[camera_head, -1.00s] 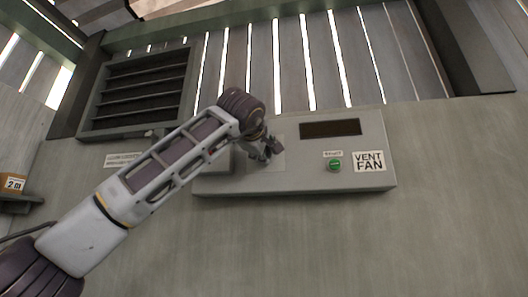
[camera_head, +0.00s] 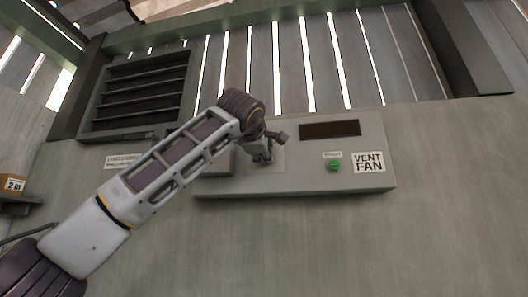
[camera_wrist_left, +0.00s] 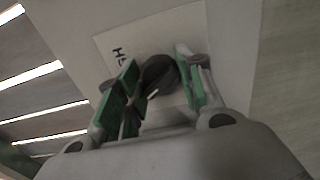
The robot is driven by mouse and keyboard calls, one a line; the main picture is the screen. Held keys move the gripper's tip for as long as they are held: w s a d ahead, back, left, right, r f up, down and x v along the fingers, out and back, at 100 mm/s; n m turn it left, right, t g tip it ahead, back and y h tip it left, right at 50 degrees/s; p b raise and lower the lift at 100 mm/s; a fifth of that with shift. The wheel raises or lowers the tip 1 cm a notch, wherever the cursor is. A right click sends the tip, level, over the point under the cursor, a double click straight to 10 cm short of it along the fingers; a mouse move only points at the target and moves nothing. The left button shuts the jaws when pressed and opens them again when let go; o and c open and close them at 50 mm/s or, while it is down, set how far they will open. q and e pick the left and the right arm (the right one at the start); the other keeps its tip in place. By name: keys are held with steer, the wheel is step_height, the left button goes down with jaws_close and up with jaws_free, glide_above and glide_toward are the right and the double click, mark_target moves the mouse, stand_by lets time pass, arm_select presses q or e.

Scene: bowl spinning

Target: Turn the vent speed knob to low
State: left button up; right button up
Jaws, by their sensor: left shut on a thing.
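The vent fan control box (camera_head: 345,180) is mounted on the wall, with a "VENT FAN" label. The dark round knob (camera_wrist_left: 160,74) sits on a pale label plate (camera_wrist_left: 112,48) with an "H" marking visible; the rest of its lettering is hidden. My left gripper (camera_wrist_left: 158,85) has its green-padded fingers on either side of the knob and is shut on it. In the head view my left gripper (camera_head: 262,151) is at the left part of the box, and the knob is hidden behind it. My right gripper is in neither view.
A green button (camera_head: 334,165) and a dark display (camera_head: 330,129) are on the box, right of my gripper. A louvred vent (camera_head: 140,90) is on the wall at upper left. A small box (camera_head: 13,184) sits on a shelf at the left edge.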

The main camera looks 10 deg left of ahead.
arm_select(q)
steer(key=shift+f, duration=0.2)
steer(key=o, duration=1)
steer(key=shift+r, duration=0.1)
steer(key=shift+s, duration=0.15)
steer(key=s, duration=1.1)
steer(key=shift+s, duration=0.4)
